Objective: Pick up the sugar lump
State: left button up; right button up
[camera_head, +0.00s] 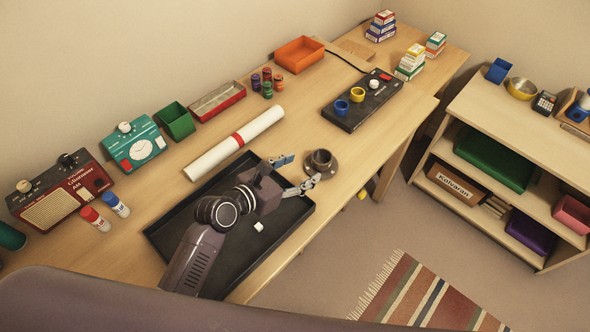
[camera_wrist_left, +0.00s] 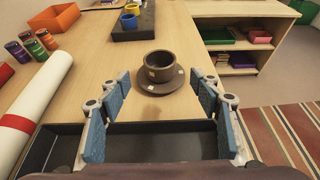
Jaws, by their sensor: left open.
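A small white sugar lump (camera_head: 258,227) lies on the floor of the black tray (camera_head: 290,222), below and to the left of my left gripper in the head view. My left gripper (camera_head: 297,173) is open and empty over the tray's far end, its fingers pointing towards a dark brown cup (camera_head: 321,158) on a saucer. The wrist view shows both blue-padded fingers (camera_wrist_left: 160,88) spread wide, with the cup (camera_wrist_left: 160,65) and saucer (camera_wrist_left: 172,102) ahead between them. Small pale spots show on the cup and saucer; I cannot tell what they are. The lump does not show there.
A rolled white paper with a red band (camera_head: 236,142) lies behind the tray. A black panel with yellow and blue rings (camera_head: 365,105) lies beyond the cup. Red and blue glue-like tubes (camera_head: 105,212) stand at left. A low shelf (camera_head: 510,135) stands at right.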

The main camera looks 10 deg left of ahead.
aim_at(258, 227)
jog(key=k+l, duration=0.1)
jog(key=k, duration=0.4)
jog(key=k+l, duration=0.1)
jog(key=k, duration=0.4)
